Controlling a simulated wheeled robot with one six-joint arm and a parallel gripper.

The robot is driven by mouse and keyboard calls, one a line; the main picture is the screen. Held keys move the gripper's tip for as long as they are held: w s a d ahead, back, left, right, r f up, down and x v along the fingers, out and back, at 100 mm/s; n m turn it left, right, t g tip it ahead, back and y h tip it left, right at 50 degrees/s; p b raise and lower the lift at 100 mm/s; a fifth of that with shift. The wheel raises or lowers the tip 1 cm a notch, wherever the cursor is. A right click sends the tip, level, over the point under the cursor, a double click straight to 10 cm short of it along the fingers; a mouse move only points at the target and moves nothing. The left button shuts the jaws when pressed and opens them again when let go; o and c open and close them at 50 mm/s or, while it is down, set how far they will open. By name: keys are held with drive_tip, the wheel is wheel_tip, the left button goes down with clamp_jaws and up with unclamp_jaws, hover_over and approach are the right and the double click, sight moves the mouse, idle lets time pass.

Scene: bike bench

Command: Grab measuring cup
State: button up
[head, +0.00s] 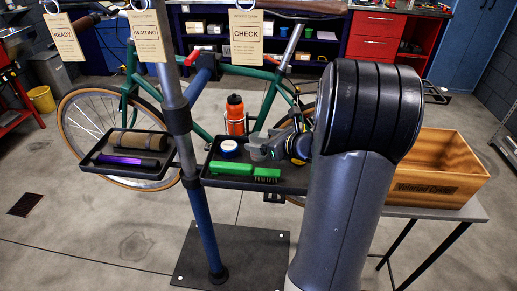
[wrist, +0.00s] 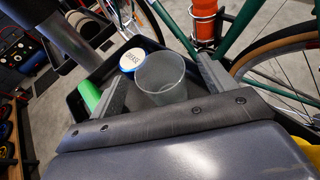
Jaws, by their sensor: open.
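The measuring cup (wrist: 160,82) is a clear, greyish cup standing upright in the right tray. In the wrist view it sits between the two fingers of my gripper (wrist: 160,74), with its open rim facing up. My gripper is open, and the fingers lie on either side of the cup; I cannot tell whether either one touches it. In the head view the cup (head: 256,152) shows small and grey, partly covered by my gripper (head: 272,143). The cup's base is partly hidden by my gripper's body in the wrist view.
A blue-and-white grease tin (wrist: 131,59) stands close beside the cup. A green brush (head: 245,172) lies along the front of the right tray (head: 215,182). An orange bottle (head: 235,115) is on the bike frame behind. A wooden crate (head: 440,165) stands at the right.

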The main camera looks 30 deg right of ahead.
sight(252, 138)
drive_tip(key=x, duration=0.4)
drive_tip(key=shift+w+a, duration=0.1)
drive_tip(key=c, duration=1)
drive_tip(key=shift+c, duration=0.2)
